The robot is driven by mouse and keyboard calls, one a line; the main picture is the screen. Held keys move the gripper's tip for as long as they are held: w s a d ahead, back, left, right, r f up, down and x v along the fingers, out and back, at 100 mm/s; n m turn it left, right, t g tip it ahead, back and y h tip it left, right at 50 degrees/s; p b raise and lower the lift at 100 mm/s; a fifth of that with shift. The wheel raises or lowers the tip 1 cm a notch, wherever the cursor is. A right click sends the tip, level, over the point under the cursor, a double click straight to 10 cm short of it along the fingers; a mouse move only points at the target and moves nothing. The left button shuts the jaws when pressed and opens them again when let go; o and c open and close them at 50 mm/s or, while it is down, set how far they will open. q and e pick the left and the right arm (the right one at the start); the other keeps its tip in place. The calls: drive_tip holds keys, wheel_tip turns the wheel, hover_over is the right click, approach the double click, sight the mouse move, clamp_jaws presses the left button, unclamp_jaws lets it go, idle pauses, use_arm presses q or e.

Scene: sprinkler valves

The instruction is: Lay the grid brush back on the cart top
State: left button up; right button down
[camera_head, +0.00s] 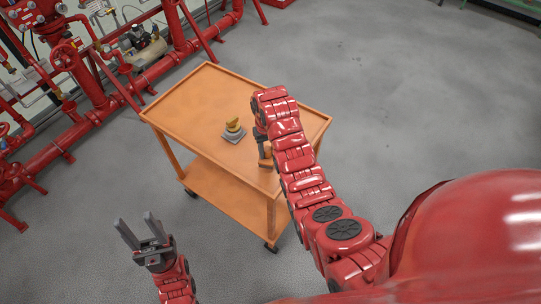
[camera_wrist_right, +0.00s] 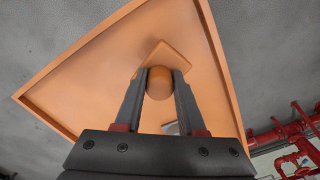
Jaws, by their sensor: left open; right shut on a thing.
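The orange cart top (camera_head: 200,100) is a shallow tray with a raised rim, on a cart with a lower shelf. My right gripper (camera_head: 263,150) is over the right part of the cart top, pointing down. In the right wrist view, its fingers (camera_wrist_right: 160,84) are shut on the grid brush (camera_wrist_right: 159,82), gripping its rounded orange-brown handle. A flat orange-brown part shows just beyond the handle. Whether the brush touches the cart top I cannot tell. My left gripper (camera_head: 136,225) is open and empty, left of the cart and away from it.
A small fitting with a grey square base and yellow top (camera_head: 234,130) stands mid-cart, left of my right gripper. Red pipes and valves (camera_head: 95,90) run along the upper left. The cart's far left area is bare. Grey floor is open at right.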

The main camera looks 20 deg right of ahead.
drive_tip(key=shift+w+d+r+p, duration=0.15)
drive_tip(key=shift+w+d, duration=0.2)
drive_tip(key=shift+w, duration=0.2)
drive_tip(key=shift+w+d+r+p, duration=0.15)
drive_tip(key=shift+w+d, duration=0.15)
drive_tip(key=shift+w, duration=0.2)
drive_tip(key=shift+w+d+f, duration=0.25)
drive_tip(key=shift+w+d, duration=0.15)
drive_tip(key=shift+w, duration=0.15)
drive_tip(key=shift+f+p, duration=1.1)
drive_tip(key=shift+f, duration=0.5)
drive_tip(key=shift+w+f, duration=0.1)
drive_tip(key=shift+f, duration=0.1)
drive_tip(key=shift+f, duration=0.1)
drive_tip(key=shift+f, duration=0.15)
drive_tip(key=c, duration=0.5)
unclamp_jaws()
